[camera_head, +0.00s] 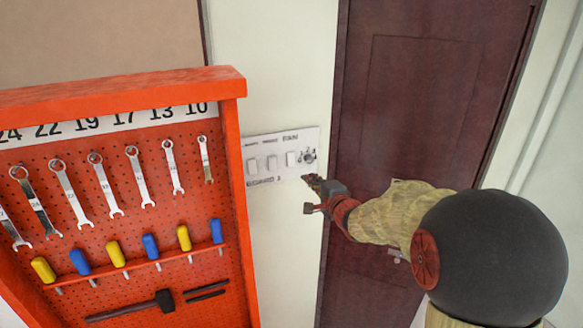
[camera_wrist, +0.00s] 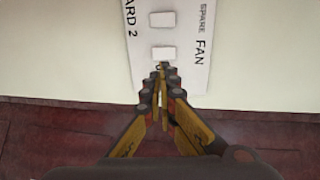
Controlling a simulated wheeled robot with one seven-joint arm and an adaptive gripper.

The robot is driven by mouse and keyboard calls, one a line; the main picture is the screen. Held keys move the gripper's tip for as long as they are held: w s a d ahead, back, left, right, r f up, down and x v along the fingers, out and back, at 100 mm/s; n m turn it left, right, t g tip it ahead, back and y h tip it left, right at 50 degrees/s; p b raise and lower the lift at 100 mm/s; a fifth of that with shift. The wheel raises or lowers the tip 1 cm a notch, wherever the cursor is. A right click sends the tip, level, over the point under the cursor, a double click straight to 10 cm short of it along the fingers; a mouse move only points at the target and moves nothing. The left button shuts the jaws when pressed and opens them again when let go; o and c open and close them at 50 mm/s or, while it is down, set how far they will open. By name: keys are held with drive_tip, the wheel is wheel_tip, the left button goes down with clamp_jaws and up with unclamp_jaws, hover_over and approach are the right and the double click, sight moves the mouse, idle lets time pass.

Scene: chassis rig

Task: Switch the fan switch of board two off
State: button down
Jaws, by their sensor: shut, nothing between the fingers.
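The white switch board (camera_head: 283,172) is on the pale wall in the head view, with white rocker switches in a row and a "BOARD 2" label. In the wrist view the board (camera_wrist: 190,75) shows "SPARE" and "FAN" labels. The fan switch (camera_wrist: 163,53) is the white rocker beside "FAN"; which way it is tipped cannot be told. My gripper (camera_wrist: 161,68) is shut and empty, its tips just below that switch in the wrist view. Whether they touch it cannot be told. In the head view my gripper (camera_head: 308,180) is at the board's lower right.
Another rocker (camera_wrist: 162,19) is above the fan switch in the wrist view. A round, dark-marked fitting (camera_head: 308,156) is at the board's right end. An orange tool rack (camera_head: 232,130) with wrenches and screwdrivers stands close on the left. A dark red door (camera_head: 420,100) is on the right.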

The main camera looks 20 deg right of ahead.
drive_tip(key=shift+w, duration=0.1)
drive_tip(key=p, duration=0.3)
approach(291, 163)
drive_tip(key=w, duration=0.4)
drive_tip(key=w+f, duration=0.1)
drive_tip(key=w, duration=0.1)
drive_tip(key=shift+w, duration=0.4)
